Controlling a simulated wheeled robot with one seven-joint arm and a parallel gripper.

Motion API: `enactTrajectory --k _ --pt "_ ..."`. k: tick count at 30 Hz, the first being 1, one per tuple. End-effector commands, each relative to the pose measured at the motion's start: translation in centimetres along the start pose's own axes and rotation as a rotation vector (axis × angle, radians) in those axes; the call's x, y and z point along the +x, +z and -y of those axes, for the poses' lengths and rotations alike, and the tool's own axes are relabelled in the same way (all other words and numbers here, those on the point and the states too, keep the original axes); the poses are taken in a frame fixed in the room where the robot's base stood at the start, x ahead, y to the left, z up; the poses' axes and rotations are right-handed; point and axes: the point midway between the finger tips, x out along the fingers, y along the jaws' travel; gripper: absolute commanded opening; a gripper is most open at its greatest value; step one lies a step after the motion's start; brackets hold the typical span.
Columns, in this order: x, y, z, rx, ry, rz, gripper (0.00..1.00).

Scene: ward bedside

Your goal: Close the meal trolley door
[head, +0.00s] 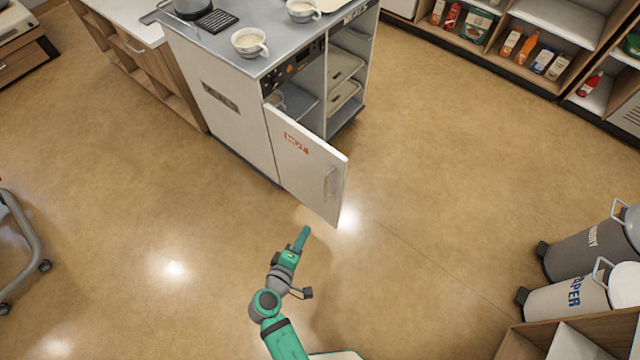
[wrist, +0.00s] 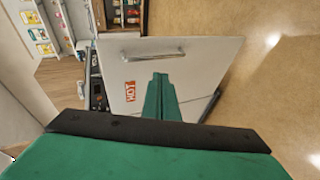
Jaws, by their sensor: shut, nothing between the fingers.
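The meal trolley (head: 225,105) is a grey-white cabinet at the upper middle of the head view. Its white door (head: 305,168), marked HOT in red, stands open and swung out towards me. The door has a metal bar handle (head: 329,183) near its free edge. In the wrist view the door (wrist: 200,65) fills the middle, with the handle (wrist: 152,55) near its top. My green gripper (head: 304,234) is shut and empty, in front of the door and below its lower edge in the head view. The wrist view (wrist: 160,88) shows the fingers together before the door's face; contact cannot be told.
Cups (head: 249,42) stand on the trolley top. Open shelves with bottles and boxes (head: 528,45) line the upper right. Two bins (head: 585,250) stand at the right. A grey tubular frame on castors (head: 30,235) is at the left edge. The floor around the door is clear.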

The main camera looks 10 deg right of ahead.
Motion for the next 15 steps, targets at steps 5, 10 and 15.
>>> enactTrajectory --k 5,10,15 --pt "1.3 -3.0 -3.6 -0.073 0.130 0.075 0.00" --pt "1.5 -4.2 -5.3 -0.099 0.191 0.115 0.00" --pt "2.4 -4.2 -5.7 -0.104 0.201 0.123 0.00"
